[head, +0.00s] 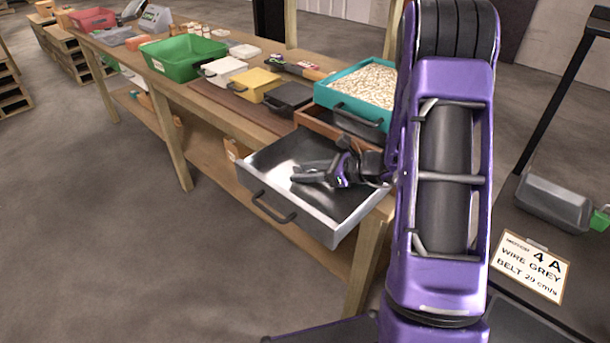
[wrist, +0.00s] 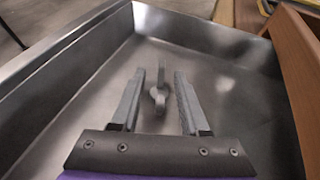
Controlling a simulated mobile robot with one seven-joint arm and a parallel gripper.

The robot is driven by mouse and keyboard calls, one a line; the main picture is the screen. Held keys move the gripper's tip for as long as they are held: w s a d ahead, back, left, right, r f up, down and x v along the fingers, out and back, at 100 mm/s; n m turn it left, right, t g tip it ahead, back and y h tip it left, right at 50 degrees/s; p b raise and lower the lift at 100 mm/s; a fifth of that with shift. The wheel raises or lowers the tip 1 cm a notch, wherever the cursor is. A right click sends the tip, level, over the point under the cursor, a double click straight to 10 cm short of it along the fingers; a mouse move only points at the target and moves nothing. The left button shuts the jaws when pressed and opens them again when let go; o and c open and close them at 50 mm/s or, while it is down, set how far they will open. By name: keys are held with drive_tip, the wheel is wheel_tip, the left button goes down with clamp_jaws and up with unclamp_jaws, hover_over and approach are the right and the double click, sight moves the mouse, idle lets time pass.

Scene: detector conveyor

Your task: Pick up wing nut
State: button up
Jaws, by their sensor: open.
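The wing nut (wrist: 159,92) is a small grey metal piece lying on the floor of a grey metal drawer tray (wrist: 243,100). In the wrist view it sits between and slightly beyond the two fingers of my gripper (wrist: 158,88), with a gap on each side. My gripper is open and empty. In the head view my gripper (head: 310,177) reaches down into the same metal tray (head: 330,225), which juts out over the front of the bench. I cannot make out the wing nut in the head view.
The tray's raised walls surround my gripper. A teal tray of pale pellets (head: 362,84) and a brown wooden tray (head: 335,128) are just behind. Black (head: 288,98), yellow (head: 257,82) and green (head: 182,57) bins line the wooden bench. A sign (head: 531,266) is at right.

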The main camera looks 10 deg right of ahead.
drive_tip(key=shift+w+a+f, duration=0.15)
drive_tip(key=shift+w+a, duration=0.05)
drive_tip(key=shift+a, duration=0.1)
drive_tip(key=shift+c, duration=0.2)
clamp_jaws()
